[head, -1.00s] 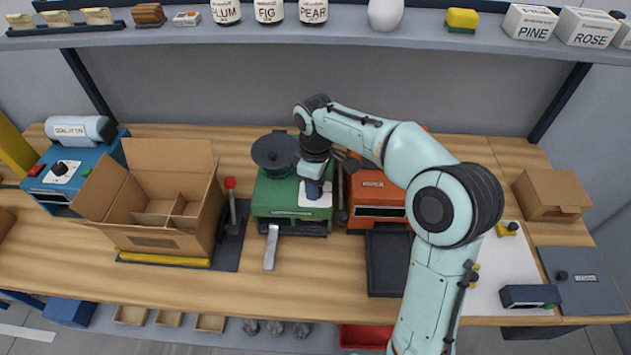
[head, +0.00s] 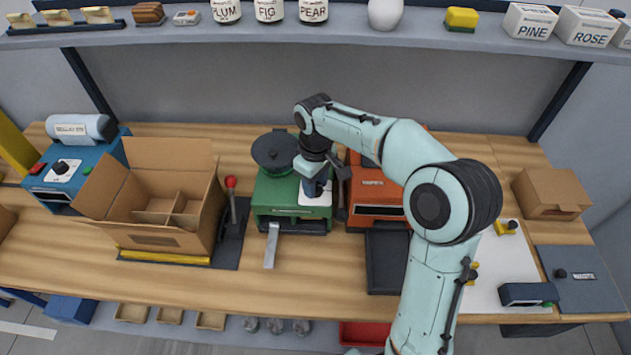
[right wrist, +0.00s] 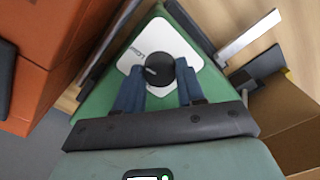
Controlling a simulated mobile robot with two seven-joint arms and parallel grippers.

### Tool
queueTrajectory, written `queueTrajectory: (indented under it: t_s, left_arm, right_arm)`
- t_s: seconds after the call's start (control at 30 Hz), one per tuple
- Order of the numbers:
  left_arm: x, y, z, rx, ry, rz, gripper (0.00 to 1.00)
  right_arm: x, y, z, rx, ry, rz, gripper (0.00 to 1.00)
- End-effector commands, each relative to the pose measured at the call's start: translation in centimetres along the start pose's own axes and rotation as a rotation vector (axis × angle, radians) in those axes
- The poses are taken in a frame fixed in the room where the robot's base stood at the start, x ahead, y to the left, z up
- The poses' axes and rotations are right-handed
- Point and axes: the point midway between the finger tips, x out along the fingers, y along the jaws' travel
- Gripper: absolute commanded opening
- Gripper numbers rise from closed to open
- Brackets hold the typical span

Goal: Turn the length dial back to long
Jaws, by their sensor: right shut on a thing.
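The green machine (head: 290,211) stands on the bench, with a white dial plate (head: 318,207) on its top right. In the right wrist view the black round dial (right wrist: 160,70) sits on the white plate (right wrist: 183,44), between my blue fingers. Small print shows beside the dial, too blurred to read surely. My right gripper (head: 315,188) reaches down onto the plate from above and is shut on the dial; it also shows in the right wrist view (right wrist: 160,80). The head view hides the dial behind the gripper. My left gripper is not in view.
An orange machine (head: 375,206) stands close on the right, with a dark tray (head: 387,262) before it. A red-tipped lever (head: 231,183) and an open carton (head: 160,238) stand to the left. The bench front is mostly clear.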

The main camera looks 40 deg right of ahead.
Motion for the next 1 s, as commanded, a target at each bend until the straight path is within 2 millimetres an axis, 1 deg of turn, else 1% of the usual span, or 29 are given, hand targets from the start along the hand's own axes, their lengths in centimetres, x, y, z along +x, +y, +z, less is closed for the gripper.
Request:
queueTrajectory:
  t_s: [0.1,0.13,0.2,0.47,0.57,0.67,0.73,1.0]
  left_arm:
    - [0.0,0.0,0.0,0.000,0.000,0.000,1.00]
    - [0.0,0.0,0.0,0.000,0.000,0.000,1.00]
    - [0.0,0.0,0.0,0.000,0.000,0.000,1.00]
    - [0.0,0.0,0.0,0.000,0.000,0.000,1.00]
    - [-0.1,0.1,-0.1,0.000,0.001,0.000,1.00]
    - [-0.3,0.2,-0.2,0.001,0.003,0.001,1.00]
    - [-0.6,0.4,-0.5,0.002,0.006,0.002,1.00]
    - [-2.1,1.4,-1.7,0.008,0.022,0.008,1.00]
  right_arm:
    - [0.1,0.0,0.0,0.002,-0.002,-0.002,0.08]
    - [0.1,0.0,0.0,0.002,-0.002,-0.002,0.45]
    - [0.1,0.0,0.0,0.001,-0.002,-0.002,0.64]
    - [0.0,0.0,0.0,0.001,-0.001,-0.001,0.64]
    - [-0.4,0.0,0.0,0.001,0.000,0.000,0.64]
    - [-1.7,0.0,-0.1,0.001,0.003,0.000,0.64]
    - [-3.0,0.0,-0.1,0.001,0.005,0.000,0.64]
    - [-9.3,0.0,-0.2,0.000,0.006,0.000,0.64]
